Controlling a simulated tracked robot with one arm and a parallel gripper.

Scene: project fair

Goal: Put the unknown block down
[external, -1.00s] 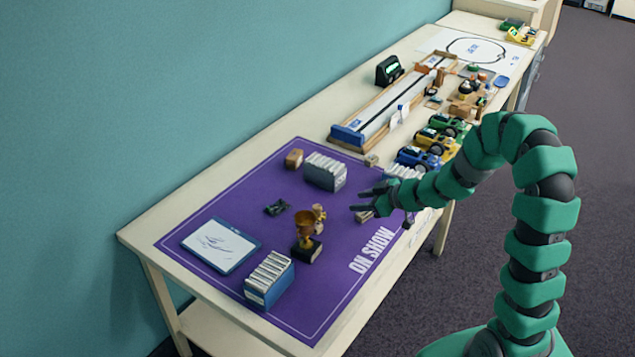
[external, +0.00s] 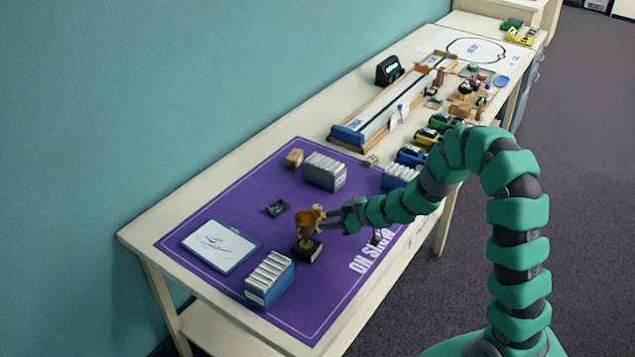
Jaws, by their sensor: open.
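My gripper (external: 325,221) is open over the purple mat (external: 245,190), with its fingertips close to the right side of a gold trophy cup (external: 306,228) on a dark base. A small tan figure (external: 318,211) stands just behind the cup, at the fingertips. I cannot tell whether the fingers touch either one. No block shows between the fingers. I cannot tell which thing is the unknown block. A brown block (external: 294,158) lies at the mat's back edge, and a smaller tan block (external: 371,160) lies by the mat's far right corner.
A white tablet-like board (external: 220,246), a blue box of white cards (external: 269,278), a grey box (external: 325,171) and a small dark item (external: 277,208) are on the mat. Toy cars (external: 412,155) and a long track (external: 390,105) stand beyond.

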